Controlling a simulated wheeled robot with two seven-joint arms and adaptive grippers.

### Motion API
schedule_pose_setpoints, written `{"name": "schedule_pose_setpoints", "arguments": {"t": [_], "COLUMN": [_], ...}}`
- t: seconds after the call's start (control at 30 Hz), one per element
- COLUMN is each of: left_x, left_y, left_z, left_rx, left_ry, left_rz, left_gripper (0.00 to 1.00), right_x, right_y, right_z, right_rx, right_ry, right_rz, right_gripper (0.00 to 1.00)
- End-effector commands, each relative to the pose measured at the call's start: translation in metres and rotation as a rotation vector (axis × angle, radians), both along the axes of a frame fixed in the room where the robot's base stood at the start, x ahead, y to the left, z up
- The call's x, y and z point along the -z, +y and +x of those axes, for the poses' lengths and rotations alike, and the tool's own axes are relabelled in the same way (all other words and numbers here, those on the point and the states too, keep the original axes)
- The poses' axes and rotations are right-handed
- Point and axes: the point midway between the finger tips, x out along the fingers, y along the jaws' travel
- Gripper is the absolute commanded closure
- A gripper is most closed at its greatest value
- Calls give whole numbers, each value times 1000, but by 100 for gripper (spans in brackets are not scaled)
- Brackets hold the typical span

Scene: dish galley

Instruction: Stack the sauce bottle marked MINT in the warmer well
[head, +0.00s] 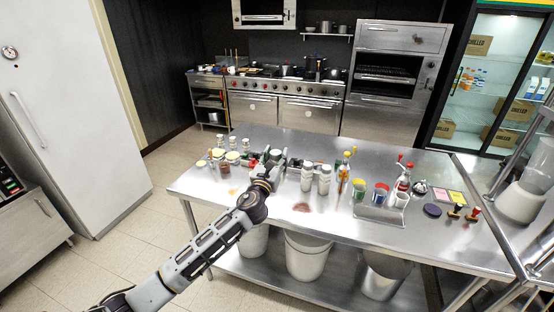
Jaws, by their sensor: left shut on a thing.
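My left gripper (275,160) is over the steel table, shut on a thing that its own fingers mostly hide. I cannot tell what that thing is. Two white bottles (325,180) stand just right of the gripper. A sauce bottle with yellow and red parts (344,172) stands farther right, and a red-topped one (404,177) beyond it. No label is readable, so I cannot tell which bottle is marked MINT. I cannot make out the warmer well for certain. My right gripper is not in view.
Several jars (233,157) stand at the table's left. Stains mark the front middle, which is otherwise clear.

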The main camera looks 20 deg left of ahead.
Motion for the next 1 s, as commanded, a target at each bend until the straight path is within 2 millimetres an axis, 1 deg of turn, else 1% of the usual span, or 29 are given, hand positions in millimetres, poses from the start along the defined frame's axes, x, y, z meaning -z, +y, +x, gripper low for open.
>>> {"name": "schedule_pose_setpoints", "arguments": {"t": [0.17,0.27,0.37,0.47,0.67,1.0], "left_x": [-6,-5,-1,8,34,92], "left_y": [-1,-2,-1,0,2,4], "left_z": [-15,-27,-40,-55,-82,-126], "left_rx": [-5,-8,-12,-19,-33,-39], "left_ry": [1,4,6,8,11,12], "left_rz": [-1,-1,-1,-1,0,4], "left_gripper": [100,100,100,100,100,100], "right_x": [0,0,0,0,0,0], "right_y": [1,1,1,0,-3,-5], "right_z": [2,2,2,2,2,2], "right_rx": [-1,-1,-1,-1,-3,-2], "right_ry": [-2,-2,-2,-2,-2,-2], "right_rz": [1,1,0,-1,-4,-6], "right_gripper": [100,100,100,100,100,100]}}
